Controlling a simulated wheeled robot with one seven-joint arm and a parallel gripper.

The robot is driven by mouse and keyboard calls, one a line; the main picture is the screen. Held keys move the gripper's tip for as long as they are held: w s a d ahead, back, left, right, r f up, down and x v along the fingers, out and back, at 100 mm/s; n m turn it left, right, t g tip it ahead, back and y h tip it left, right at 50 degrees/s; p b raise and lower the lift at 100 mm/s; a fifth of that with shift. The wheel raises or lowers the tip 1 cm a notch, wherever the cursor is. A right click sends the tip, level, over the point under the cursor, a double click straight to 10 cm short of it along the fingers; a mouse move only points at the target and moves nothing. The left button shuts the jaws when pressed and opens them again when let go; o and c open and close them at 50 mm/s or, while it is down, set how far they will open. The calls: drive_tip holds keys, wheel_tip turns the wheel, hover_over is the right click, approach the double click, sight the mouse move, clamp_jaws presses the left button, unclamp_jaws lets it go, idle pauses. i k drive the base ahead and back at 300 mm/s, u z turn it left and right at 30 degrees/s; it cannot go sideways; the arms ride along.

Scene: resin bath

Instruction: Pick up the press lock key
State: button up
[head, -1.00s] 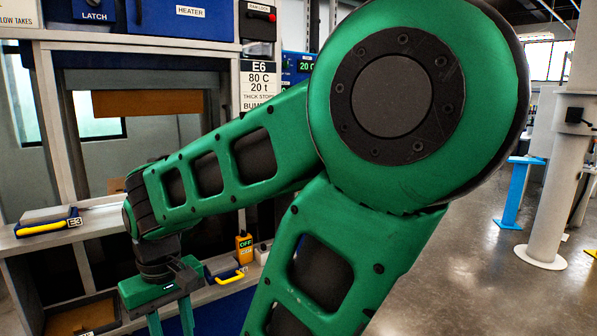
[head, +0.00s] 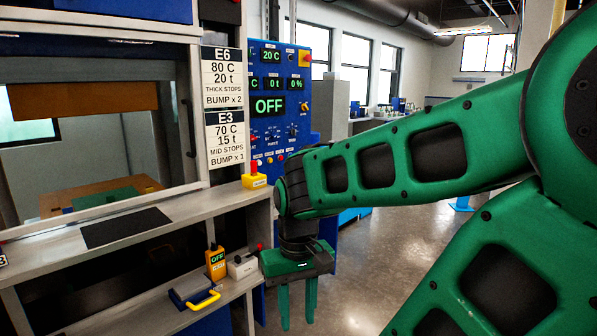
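My gripper (head: 298,322) hangs with its two green fingers pointing down, spread apart with nothing between them. It is in front of the lower shelf's right end, below the blue control panel (head: 283,140). I cannot make out a press lock key for sure in the head view. A small yellow knob or tag (head: 304,104) shows on the panel's right side, too small to tell what it is. A yellow box with a red button (head: 255,180) stands on the upper ledge, above and left of my gripper.
The lower shelf holds an orange meter reading OFF (head: 216,263), a white box with a red knob (head: 242,265) and a blue case with a yellow handle (head: 194,292). A dark mat (head: 125,228) lies on the upper ledge (head: 190,207). Open floor lies behind my arm.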

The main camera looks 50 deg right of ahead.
sight(252, 163)
drive_tip(key=z, duration=0.4)
drive_tip(key=i, duration=0.85)
